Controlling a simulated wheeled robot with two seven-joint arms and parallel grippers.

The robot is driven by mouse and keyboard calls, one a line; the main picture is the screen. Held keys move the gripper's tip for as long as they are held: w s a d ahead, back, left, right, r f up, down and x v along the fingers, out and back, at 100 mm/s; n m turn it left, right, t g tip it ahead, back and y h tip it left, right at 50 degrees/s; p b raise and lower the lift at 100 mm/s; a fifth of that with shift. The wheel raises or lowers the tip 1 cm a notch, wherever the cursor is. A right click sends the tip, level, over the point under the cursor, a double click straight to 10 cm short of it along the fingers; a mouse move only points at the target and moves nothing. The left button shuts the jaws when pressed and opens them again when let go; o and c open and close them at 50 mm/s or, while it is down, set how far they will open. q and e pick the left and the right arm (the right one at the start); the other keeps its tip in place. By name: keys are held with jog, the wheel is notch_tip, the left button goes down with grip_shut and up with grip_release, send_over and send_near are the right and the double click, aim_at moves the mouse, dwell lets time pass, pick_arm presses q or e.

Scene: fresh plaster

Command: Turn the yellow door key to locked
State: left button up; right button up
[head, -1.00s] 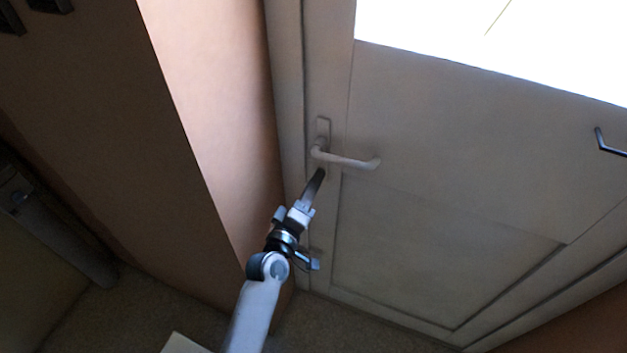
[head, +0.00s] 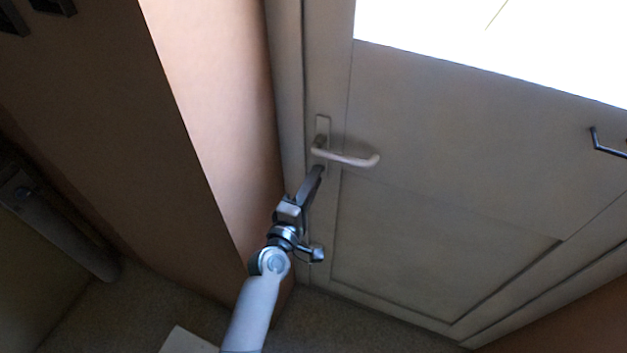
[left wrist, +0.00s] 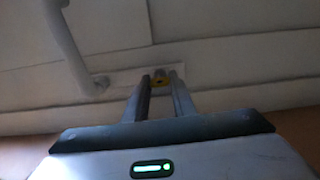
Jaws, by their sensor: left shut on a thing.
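The yellow key (left wrist: 160,80) shows as a small yellow patch in the left wrist view, at the lock plate (left wrist: 130,79) below the door handle. My left gripper (left wrist: 159,77) is shut on the key, with a fingertip on each side of it. In the head view my left gripper (head: 319,172) reaches up to the plate just under the light lever handle (head: 348,158), and hides the key. The handle also shows in the left wrist view (left wrist: 68,45), to the left of the fingers. I cannot tell the key's turn angle. My right gripper is not in view.
The grey panelled door (head: 440,180) fills the right side, with a bright window above. A brown wall (head: 200,120) stands close to the left of the frame. A dark handle (head: 605,145) is at the far right edge.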

pick_arm(q)
jog(key=o, duration=1.1)
jog(key=shift+c, duration=0.2)
jog(key=shift+s, duration=0.1)
jog(key=b+v, duration=0.4)
jog(key=v, duration=1.3)
jog(key=shift+s, duration=0.15)
jog(key=shift+f, duration=0.15)
